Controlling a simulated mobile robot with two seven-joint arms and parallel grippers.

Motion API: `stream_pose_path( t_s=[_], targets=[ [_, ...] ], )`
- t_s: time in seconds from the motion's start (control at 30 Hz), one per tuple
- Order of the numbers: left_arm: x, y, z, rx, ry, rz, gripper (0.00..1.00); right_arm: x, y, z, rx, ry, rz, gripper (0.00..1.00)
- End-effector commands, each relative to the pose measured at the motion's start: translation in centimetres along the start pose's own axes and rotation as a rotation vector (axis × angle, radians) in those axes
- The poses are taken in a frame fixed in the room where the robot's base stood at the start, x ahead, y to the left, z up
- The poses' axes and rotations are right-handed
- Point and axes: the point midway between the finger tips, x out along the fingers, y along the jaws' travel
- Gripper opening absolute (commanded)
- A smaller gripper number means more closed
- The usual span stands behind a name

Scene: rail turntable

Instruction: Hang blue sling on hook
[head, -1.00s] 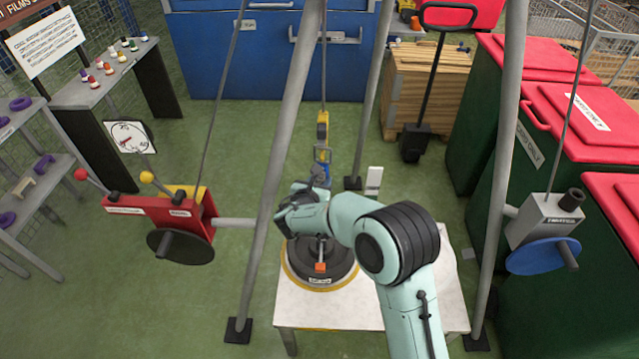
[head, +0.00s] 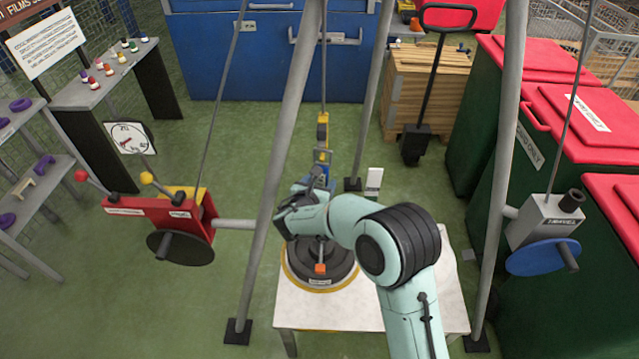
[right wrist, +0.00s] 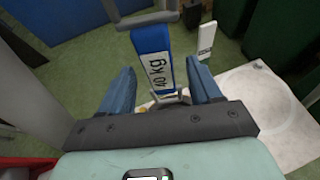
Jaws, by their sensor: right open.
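A blue strap-like piece (right wrist: 153,52) with a white "40 kg" label, which looks like the blue sling, stands between my right fingers in the right wrist view. My right gripper (right wrist: 160,92) is open, one finger on each side of it with visible gaps. A grey loop shows at its lower end near the palm. In the head view my right gripper (head: 316,182) is beside the hanging line, above the turntable. A yellow block (head: 322,130) hangs on the cable above it. The hook itself is too small to tell there. My left gripper is out of view.
A round dark turntable (head: 303,262) sits on a white table (head: 300,312). Grey frame legs (head: 262,225) stand on both sides. A red winch (head: 160,215) is at left, a grey winch with a blue disc (head: 540,258) at right.

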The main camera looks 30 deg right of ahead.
Motion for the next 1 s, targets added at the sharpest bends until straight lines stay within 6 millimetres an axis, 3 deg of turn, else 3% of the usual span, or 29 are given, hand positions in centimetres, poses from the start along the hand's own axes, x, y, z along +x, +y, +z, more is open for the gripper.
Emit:
stream_pose_path(
  t_s=[0.6,0.8,1.0],
  targets=[
    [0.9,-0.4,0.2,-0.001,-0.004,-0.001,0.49,-11.7,0.1,0.0,0.001,-0.002,0.004,0.63],
    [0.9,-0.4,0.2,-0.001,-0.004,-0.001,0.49,-13.0,0.0,0.1,0.001,-0.002,0.001,0.63],
    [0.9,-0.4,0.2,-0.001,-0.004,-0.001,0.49,-13.0,-0.1,-0.2,0.001,0.006,-0.001,0.63]
  ],
)
